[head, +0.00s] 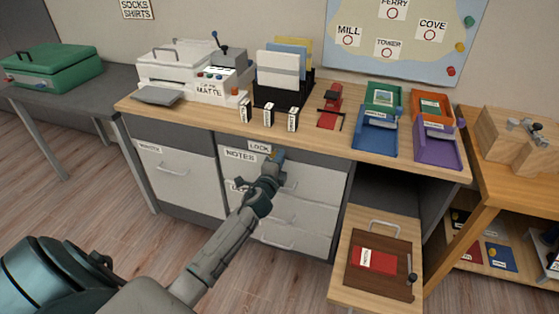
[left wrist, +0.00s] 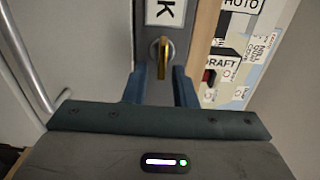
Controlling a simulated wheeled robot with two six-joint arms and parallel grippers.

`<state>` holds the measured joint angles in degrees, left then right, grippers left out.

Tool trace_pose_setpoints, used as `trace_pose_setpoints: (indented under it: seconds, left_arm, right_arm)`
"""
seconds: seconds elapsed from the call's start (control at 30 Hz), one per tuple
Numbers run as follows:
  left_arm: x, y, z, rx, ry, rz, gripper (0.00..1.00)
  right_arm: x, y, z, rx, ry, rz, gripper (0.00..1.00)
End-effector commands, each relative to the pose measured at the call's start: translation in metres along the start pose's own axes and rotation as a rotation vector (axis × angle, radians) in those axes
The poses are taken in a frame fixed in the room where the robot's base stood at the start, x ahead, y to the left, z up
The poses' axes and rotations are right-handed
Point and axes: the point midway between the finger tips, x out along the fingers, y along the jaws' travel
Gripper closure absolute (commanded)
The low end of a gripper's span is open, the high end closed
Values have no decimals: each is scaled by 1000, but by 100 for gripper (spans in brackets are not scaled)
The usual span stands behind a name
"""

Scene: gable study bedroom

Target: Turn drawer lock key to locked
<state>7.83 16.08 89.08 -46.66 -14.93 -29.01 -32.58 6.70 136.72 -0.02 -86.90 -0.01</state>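The brass key (left wrist: 162,52) sits in the grey strip above the white drawers. In the left wrist view it lies just below the white lock label (left wrist: 165,12), whose end letter K shows. The same label (head: 259,147) reads LOCK in the head view. My left gripper (head: 275,160) is at the lock. In the left wrist view its two blue fingers (left wrist: 160,80) stand apart, one on each side of the key's lower end, with gaps showing. The gripper looks open. Whether the fingertips reach past the key's bow is hard to tell. My right gripper is out of view.
The NOTES drawer (head: 242,156) is under the lock strip and looks shut. The wooden desk top (head: 205,116) above carries a printer (head: 180,65), small labelled boxes (head: 268,116) and coloured trays (head: 380,115). A wooden panel with a handle (head: 342,285) stands out at lower right.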

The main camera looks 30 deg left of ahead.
Motion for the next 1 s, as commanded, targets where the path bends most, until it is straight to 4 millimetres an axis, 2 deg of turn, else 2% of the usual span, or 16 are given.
trace_pose_setpoints:
  seconds: [0.37, 0.47, 0.63, 0.8, 1.0]
  left_arm:
    - [-4, 0, 0, -1, 0, 0, 71]
    - [-15, 1, 0, 0, 1, 1, 71]
    - [-48, 2, 0, 0, 1, 1, 71]
    - [-80, 2, 0, -1, 1, 1, 71]
    - [-103, 1, 0, 0, 0, 1, 71]
  right_arm:
    - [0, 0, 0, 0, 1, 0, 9]
    - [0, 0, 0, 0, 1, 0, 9]
    - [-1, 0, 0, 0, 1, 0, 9]
    - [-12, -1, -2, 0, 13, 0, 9]
    - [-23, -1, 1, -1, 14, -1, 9]
